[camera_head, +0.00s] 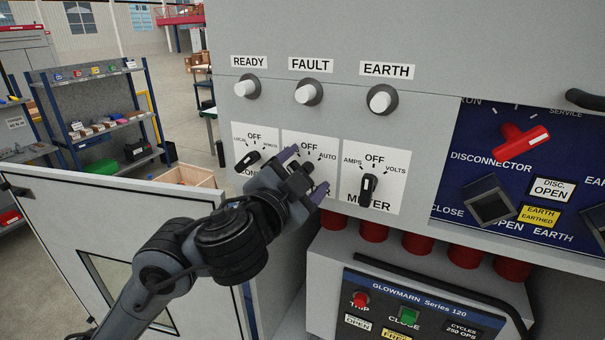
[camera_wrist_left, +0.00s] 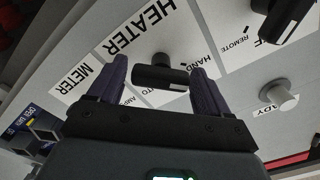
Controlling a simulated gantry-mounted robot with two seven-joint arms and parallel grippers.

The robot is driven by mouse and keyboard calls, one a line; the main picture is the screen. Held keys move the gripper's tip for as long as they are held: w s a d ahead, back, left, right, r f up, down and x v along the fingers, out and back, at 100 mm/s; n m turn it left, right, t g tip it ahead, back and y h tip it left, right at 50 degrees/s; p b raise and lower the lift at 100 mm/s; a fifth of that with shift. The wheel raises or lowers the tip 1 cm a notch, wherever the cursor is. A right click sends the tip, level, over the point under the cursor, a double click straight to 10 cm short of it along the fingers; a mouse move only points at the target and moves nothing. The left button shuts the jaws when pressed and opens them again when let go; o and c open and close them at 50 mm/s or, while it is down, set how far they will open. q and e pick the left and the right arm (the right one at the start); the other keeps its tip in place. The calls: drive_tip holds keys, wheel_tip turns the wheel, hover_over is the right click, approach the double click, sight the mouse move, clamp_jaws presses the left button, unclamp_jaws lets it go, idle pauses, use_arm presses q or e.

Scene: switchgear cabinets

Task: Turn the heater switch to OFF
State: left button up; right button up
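The heater switch is the middle of three rotary switches on the grey panel. Its white plate (camera_head: 326,168) shows OFF at the top and AUTO at the right; the rest is mostly covered by my left gripper. In the left wrist view its black knob (camera_wrist_left: 160,76) stands between the two fingers, near the HEATER lettering. My left gripper (camera_head: 303,174) is open, with one finger on each side of the knob. The right finger is very close to the knob; I cannot tell if it touches. My right gripper is not in view.
The LOCAL/REMOTE switch (camera_head: 247,161) is left of the gripper, and the AMPS/VOLTS meter switch (camera_head: 368,188) is right. White READY, FAULT and EARTH lamps (camera_head: 382,99) stick out above. A red disconnector handle (camera_head: 522,142) is farther right. An open cabinet door (camera_head: 60,215) stands at the left.

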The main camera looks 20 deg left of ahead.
use_arm(q)
drive_tip(key=c, duration=0.8)
drive_tip(key=shift+o, duration=0.2)
drive_tip(key=m, duration=0.4)
drive_tip(key=shift+f+m, duration=0.15)
drive_tip(key=shift+m, duration=0.15)
drive_tip(key=shift+f+m+b, duration=0.1)
drive_tip(key=shift+m+b, duration=0.35)
drive_tip(key=shift+m, duration=1.55)
drive_tip(key=o, duration=1)
drive_tip(key=shift+c, duration=0.2)
drive_tip(key=shift+d, duration=0.1)
